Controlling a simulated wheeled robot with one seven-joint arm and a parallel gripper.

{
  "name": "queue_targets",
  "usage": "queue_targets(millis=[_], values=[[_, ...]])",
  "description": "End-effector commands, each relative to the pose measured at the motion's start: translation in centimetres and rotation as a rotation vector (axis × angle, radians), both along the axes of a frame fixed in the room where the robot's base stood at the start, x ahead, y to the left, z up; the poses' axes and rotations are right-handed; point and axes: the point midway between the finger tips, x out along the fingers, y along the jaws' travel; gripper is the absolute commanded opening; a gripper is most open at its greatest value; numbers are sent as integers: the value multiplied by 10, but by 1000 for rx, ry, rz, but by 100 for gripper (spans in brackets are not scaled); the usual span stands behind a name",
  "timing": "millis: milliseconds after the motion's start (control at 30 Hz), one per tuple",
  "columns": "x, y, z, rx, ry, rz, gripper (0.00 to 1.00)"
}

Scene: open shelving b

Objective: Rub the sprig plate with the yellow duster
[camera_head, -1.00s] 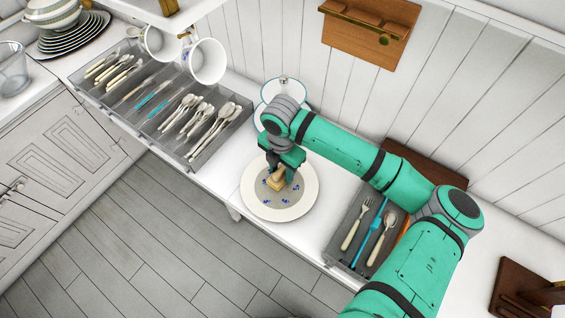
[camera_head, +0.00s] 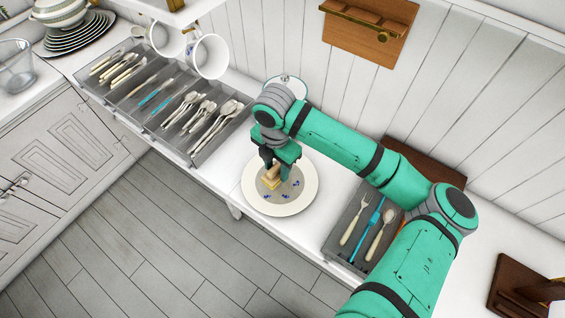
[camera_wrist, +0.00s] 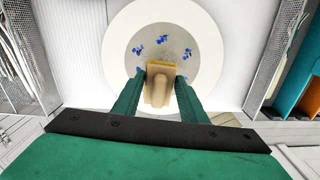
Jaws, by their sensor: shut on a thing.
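The sprig plate (camera_head: 302,203) lies on the white counter; it has a pale rim, a grey centre and small blue sprigs. It also shows in the wrist view (camera_wrist: 205,40). In the wrist view the duster (camera_wrist: 160,70) sits between my two fingers, over the plate's grey centre. Its underside is hidden, so I cannot tell for sure whether it touches the plate. Several blue sprigs show beyond the duster.
A grey cutlery tray (camera_head: 207,150) stands to the left on the counter, with white mugs (camera_head: 209,57) hanging above it. A smaller cutlery tray (camera_head: 341,250) stands to the right. The counter's front edge is close to the plate.

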Motion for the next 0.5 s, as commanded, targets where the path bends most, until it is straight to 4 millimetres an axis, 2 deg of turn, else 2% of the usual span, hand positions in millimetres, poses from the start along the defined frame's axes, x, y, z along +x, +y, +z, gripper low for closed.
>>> queue_targets(millis=[300,500], values=[[0,1,28,1,-1,0,21],[0,2,34,0,0,3,21]])
